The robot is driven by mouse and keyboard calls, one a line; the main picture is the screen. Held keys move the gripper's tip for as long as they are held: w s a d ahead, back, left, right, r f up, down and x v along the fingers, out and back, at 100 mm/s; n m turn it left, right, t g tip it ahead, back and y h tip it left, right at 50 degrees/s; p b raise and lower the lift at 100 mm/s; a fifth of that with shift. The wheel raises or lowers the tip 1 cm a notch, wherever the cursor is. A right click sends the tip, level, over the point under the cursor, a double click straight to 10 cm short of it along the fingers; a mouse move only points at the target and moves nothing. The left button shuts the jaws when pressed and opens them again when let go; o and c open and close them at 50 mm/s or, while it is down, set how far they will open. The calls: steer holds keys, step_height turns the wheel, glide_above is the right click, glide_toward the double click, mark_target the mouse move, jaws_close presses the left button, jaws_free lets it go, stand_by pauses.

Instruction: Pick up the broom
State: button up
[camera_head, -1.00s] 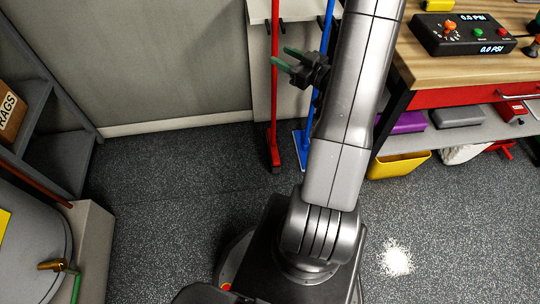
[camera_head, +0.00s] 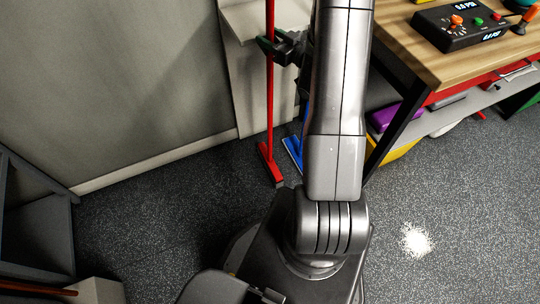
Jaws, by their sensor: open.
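A red long-handled tool (camera_head: 270,110), seemingly the broom, stands upright against the pale wall panel, its red foot on the floor. A blue one (camera_head: 292,150) stands just right of it, mostly hidden behind my arm. I cannot tell from their shapes which is the broom. My gripper (camera_head: 268,45) is open at the red handle, high above the floor. The dark jaws with green tips overlap the handle in the picture. I cannot tell whether the handle is between them or whether they touch it.
A wooden workbench (camera_head: 440,70) with a black control box (camera_head: 462,25) stands at the right. Purple and yellow items sit below it. A white spill (camera_head: 416,240) lies on the speckled floor. Grey shelving (camera_head: 35,235) is at the left. Floor between the shelving and my base is clear.

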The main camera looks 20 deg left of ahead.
mark_target(273, 16)
steer(key=shift+a, duration=0.1)
steer(key=shift+c, duration=0.3)
jaws_close()
steer(key=shift+r, duration=0.15)
steer(key=shift+r, duration=0.35)
steer(key=shift+r+p, duration=0.4)
steer(key=shift+r, duration=2.65)
steer(key=s+d+b, duration=0.1)
steer(key=s+d, duration=1.2)
steer(key=d, duration=0.2)
steer(key=shift+d, duration=0.15)
